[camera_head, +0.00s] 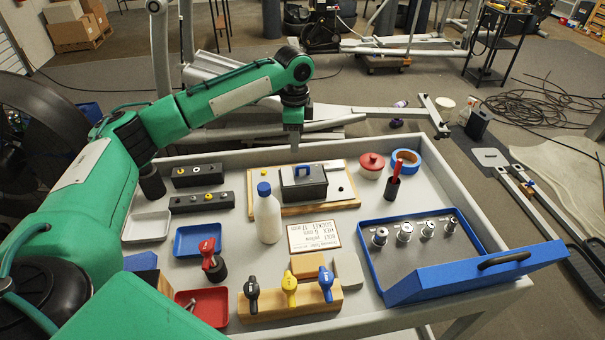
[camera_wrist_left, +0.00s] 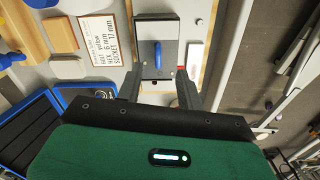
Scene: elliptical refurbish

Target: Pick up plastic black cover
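The plastic black cover (camera_head: 303,187) is a dark box with a blue handle on top. It sits on a light wooden board (camera_head: 262,211) near the back middle of the grey workbench. In the left wrist view the cover (camera_wrist_left: 145,65) shows from above, with its blue handle (camera_wrist_left: 158,54) lying between the finger lines. My left gripper (camera_head: 294,148) points down above and just behind the cover, apart from it. In the wrist view its two fingers (camera_wrist_left: 159,84) are spread wide with nothing between them. My right gripper is in neither view.
A white bottle (camera_head: 268,218) with a blue cap stands close in front-left of the cover. A red lidded pot (camera_head: 371,164) and blue tape roll (camera_head: 406,161) are to the right. A blue tray (camera_head: 460,275) with sockets is front right. Black blocks (camera_head: 200,202) lie left.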

